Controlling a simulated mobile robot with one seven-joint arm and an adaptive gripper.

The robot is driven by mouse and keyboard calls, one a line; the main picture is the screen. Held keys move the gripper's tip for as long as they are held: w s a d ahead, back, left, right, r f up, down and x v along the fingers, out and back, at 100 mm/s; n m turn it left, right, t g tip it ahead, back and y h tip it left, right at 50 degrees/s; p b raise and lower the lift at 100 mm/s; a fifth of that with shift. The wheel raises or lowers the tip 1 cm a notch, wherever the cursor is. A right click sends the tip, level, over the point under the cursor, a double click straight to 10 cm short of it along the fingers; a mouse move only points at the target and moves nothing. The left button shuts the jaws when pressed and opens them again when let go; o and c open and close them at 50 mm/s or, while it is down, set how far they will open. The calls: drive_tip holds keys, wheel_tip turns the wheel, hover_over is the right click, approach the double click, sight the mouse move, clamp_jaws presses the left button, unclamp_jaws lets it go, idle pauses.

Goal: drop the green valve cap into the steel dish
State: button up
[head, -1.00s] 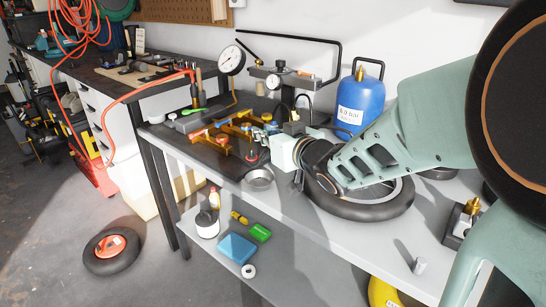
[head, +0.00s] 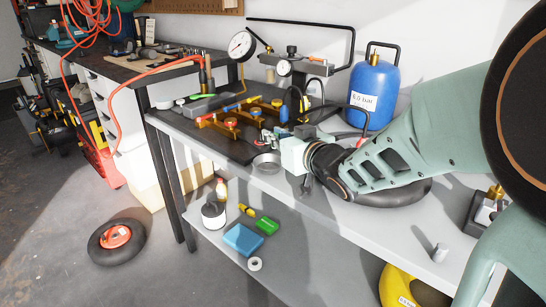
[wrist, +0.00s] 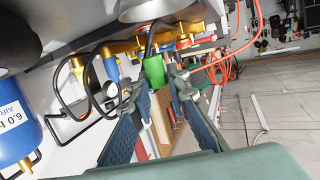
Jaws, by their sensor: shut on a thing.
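The green valve cap (wrist: 154,70) shows in the wrist view between the two fingertips of my gripper (wrist: 157,84), which is shut on it. In the head view my gripper (head: 270,141) is over the bench, just behind and above the steel dish (head: 267,167); I cannot make out the cap there. The dish is a small round open bowl near the bench's front edge. Part of it also shows at the top edge of the wrist view (wrist: 155,9). My gripper appears apart from the dish.
A dark mat with brass manifolds (head: 218,122) and coloured caps lies left of my gripper. A blue air tank (head: 372,88) stands behind my arm. A black tyre (head: 400,195) lies under the arm. The lower shelf holds a blue box (head: 243,239) and a green box (head: 267,225).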

drive_tip(key=o, duration=0.8)
drive_tip(key=shift+o, duration=0.2)
drive_tip(key=shift+r, duration=0.1)
